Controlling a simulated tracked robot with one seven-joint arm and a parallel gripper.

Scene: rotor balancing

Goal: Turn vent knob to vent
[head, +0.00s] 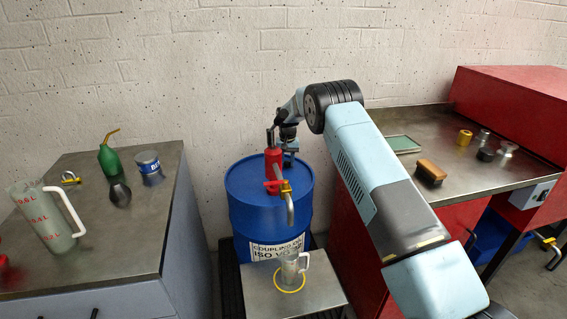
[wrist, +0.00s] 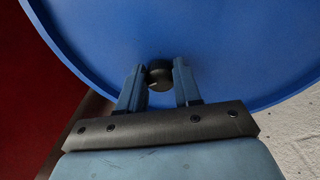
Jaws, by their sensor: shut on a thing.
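The vent knob (wrist: 160,74) is a small dark round knob with a light mark, on the blue drum's lid near its rim in the wrist view. My gripper (wrist: 158,82) is shut on it, one finger on each side. In the head view my gripper (head: 290,152) reaches down to the back right of the blue drum (head: 238,212), beside the red pump. The knob is hidden there. I cannot read any vent marking or tell which way the knob is set.
The red hand pump (head: 273,168) with its spout stands on the drum close to my gripper. A clear jug (head: 290,268) stands on a low metal stand in front. Benches with loose items flank the drum, and a white wall (head: 220,80) is behind.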

